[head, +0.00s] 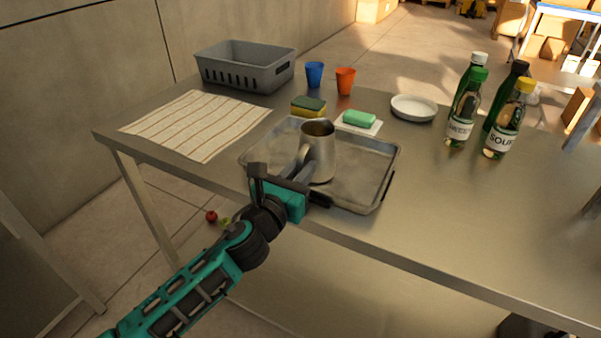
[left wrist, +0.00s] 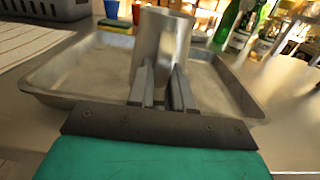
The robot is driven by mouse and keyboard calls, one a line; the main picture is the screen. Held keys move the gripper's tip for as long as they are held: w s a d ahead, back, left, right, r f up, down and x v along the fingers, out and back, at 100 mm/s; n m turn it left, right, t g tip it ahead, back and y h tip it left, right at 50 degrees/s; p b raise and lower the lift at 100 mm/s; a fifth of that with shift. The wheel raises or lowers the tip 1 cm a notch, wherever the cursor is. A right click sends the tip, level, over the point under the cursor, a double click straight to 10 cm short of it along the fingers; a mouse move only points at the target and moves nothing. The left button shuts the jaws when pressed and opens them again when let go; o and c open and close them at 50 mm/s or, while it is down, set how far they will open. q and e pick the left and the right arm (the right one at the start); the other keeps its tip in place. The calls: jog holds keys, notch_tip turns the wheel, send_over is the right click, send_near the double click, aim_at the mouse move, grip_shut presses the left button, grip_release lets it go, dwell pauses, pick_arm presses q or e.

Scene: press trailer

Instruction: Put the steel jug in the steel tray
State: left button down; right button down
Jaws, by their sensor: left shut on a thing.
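The steel jug (head: 320,153) is upright over the middle of the steel tray (head: 372,187), which lies near the front edge of the table. I cannot tell whether the jug's base touches the tray floor. My left gripper (head: 305,172) is shut on the jug at its near left side, where the handle is. In the left wrist view the two fingers (left wrist: 162,90) reach up to the jug (left wrist: 164,45), with the tray (left wrist: 75,70) around and below it. The right gripper is not in view.
Behind the tray are a sponge (head: 309,106), a green soap bar (head: 359,118) on a white dish, a blue cup (head: 315,74), an orange cup (head: 345,80) and a white plate (head: 414,107). A grey basket (head: 245,70) and striped cloth (head: 190,122) are left. Several bottles (head: 508,120) stand right.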

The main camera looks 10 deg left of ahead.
pick_arm(q)
jog(key=c, duration=1.5)
grip_release()
jog(key=shift+f, duration=0.15)
jog(key=o, duration=0.5)
jog(key=shift+c, duration=0.2)
